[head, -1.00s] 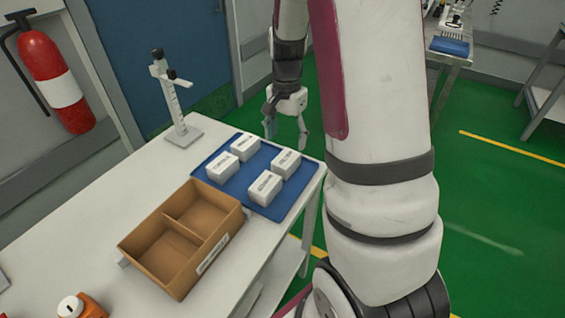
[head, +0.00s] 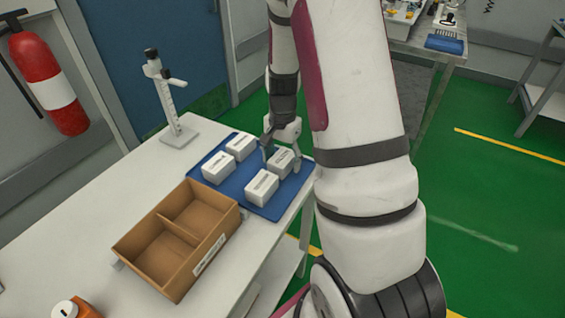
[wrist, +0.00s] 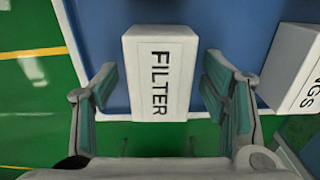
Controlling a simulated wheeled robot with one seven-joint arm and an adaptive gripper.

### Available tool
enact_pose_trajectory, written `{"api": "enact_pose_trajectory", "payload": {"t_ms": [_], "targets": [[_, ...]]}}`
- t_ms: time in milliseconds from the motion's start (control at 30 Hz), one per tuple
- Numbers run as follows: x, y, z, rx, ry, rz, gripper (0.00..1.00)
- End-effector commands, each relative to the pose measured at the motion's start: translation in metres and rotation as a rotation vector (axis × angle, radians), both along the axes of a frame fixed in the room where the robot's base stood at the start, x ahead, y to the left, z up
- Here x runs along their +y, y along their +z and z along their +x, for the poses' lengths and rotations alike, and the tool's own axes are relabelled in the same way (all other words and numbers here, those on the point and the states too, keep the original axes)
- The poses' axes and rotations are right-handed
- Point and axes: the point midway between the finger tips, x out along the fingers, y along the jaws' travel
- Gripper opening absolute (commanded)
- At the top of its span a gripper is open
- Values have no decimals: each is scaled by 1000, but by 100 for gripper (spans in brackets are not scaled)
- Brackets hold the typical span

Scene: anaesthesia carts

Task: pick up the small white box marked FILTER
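The small white box marked FILTER (wrist: 160,72) lies on the blue tray (wrist: 225,25), between my two fingers in the wrist view. It is the white box (head: 280,162) at the tray's right back corner in the head view. My gripper (head: 281,157) is open and pointed down over this box, one finger on each side. In the wrist view, gaps show between the box and both finger pads, so nothing is held. The fingers partly hide the box in the head view.
Several white boxes share the tray; a neighbour (wrist: 295,68) with a label ending in "GS" sits close by my right finger. A brown divided box (head: 180,240) stands in front of the tray. A stand (head: 172,110) rises behind on the white table (head: 90,210).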

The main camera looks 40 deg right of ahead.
Motion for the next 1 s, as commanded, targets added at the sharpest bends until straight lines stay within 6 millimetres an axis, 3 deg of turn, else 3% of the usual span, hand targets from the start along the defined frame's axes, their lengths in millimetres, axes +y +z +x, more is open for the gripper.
{"api": "enact_pose_trajectory", "payload": {"t_ms": [33, 233, 500, 633, 1000], "targets": [[0, 0, 0, 0, 0, 0, 58], [0, 0, 0, 0, 0, 0, 12], [0, 1, 0, 0, 0, 0, 12], [0, 11, 1, -2, 1, -2, 12], [0, 78, 0, -4, 1, -2, 12]]}}
